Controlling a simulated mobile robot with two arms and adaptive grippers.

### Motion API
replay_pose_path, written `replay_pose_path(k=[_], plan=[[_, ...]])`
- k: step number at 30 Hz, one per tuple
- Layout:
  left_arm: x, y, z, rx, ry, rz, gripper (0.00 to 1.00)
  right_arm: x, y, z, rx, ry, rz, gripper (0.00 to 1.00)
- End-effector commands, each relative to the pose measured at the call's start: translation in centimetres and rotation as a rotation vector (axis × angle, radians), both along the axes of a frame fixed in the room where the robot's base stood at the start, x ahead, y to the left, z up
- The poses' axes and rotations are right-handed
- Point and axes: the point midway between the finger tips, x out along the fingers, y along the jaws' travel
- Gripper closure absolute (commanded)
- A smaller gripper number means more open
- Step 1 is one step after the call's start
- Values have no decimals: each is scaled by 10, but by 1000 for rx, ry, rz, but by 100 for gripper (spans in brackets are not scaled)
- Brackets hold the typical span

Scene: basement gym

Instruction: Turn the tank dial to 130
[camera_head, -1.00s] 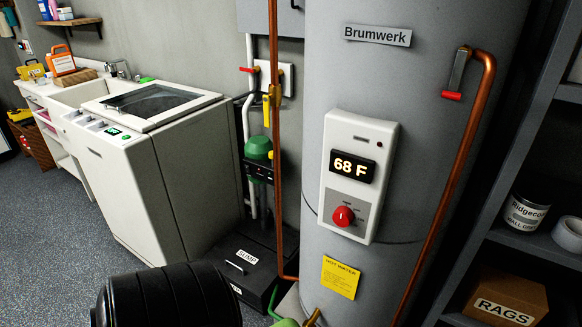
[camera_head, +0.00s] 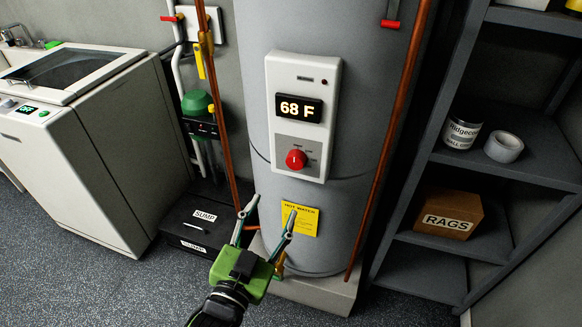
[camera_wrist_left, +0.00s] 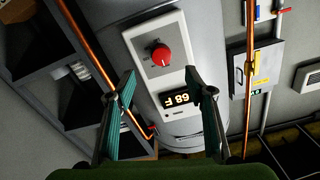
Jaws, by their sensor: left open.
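The grey water tank (camera_head: 350,60) stands in the middle of the head view. On it is a white control panel (camera_head: 328,75) whose display (camera_head: 299,109) reads 68 F. The red tank dial (camera_head: 296,159) sits below the display; it also shows, upside down, in the left wrist view (camera_wrist_left: 161,55). My left gripper (camera_head: 266,212) is open and empty, below and a little left of the dial in the head view. In the left wrist view the dial appears between and beyond its fingertips (camera_wrist_left: 160,82), apart from them. My right gripper is not in view.
Copper pipes run along the tank's left (camera_head: 222,110) and right (camera_head: 393,130) sides. A washing machine (camera_head: 75,160) and a black sump box (camera_head: 195,225) stand left. A shelf unit (camera_head: 425,240) with a RAGS box (camera_head: 447,214) stands right. Floor at the front is clear.

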Motion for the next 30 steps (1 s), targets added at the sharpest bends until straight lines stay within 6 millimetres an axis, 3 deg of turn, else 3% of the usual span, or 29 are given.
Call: replay_pose_path(k=[5, 21, 30], plan=[[13, -4, 12, -3, -20, 2, 51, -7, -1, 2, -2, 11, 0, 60], [112, -36, 11, -5, -17, 0, 51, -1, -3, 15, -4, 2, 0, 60], [130, -42, 10, -4, -16, 0, 51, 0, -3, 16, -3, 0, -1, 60]])
